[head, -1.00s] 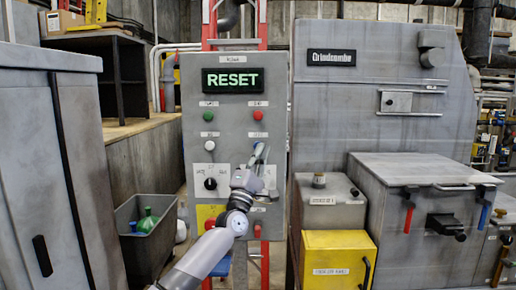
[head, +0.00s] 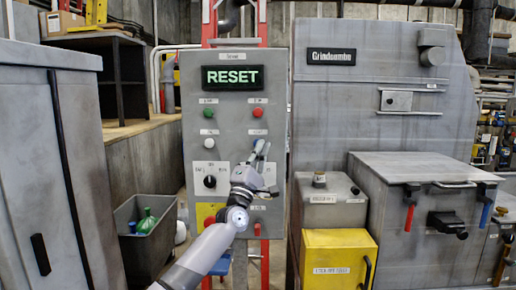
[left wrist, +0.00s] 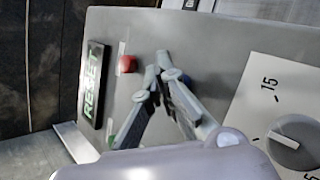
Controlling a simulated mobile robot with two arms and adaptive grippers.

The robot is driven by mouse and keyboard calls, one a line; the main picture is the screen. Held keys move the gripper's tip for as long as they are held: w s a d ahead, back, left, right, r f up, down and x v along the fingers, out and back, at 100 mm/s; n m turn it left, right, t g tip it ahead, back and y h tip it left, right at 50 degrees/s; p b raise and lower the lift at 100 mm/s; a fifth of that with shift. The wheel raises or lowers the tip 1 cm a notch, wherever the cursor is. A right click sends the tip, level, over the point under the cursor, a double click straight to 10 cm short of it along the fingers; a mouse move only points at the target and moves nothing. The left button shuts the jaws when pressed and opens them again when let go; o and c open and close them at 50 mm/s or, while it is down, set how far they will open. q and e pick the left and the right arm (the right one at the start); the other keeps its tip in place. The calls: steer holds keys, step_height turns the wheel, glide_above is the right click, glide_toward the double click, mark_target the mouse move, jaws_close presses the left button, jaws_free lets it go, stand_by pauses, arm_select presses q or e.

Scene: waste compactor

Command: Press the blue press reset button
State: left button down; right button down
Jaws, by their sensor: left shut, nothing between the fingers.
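A grey control panel (head: 222,122) stands in the middle of the head view, with a lit green RESET display (head: 232,78). My left gripper (head: 260,149) is in front of its right side, below the red button (head: 257,113). The fingers are shut and empty, pointing up and toward the panel. The blue button is mostly or wholly hidden behind the fingertips; I cannot tell whether they touch it. In the left wrist view, the fingertips (left wrist: 157,67) are close to the panel face, near the red button (left wrist: 127,64). My right gripper is not in view.
The panel also carries a green button (head: 208,113), a white button (head: 208,143) and a black rotary knob (head: 210,181). A grey cabinet (head: 40,150) stands at left. A yellow box (head: 338,262) and the Grindcombe machine (head: 380,110) stand at right.

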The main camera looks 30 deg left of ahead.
arm_select(q)
steer(key=shift+w+a+b, duration=0.3)
steer(key=shift+w+b, duration=0.1)
steer(key=shift+b, duration=0.6)
stand_by(1.0)
steer(key=shift+r, duration=0.1)
steer(key=shift+s+d+p, duration=0.45)
steer(key=shift+s+p, duration=0.35)
steer(key=shift+p, duration=0.3)
steer(key=s+d+p, duration=0.1)
steer(key=s+p, duration=0.2)
steer(key=s+d+p, duration=0.1)
steer(key=p, duration=0.1)
steer(key=shift+s+d, duration=0.15)
steer(key=shift+d, duration=0.15)
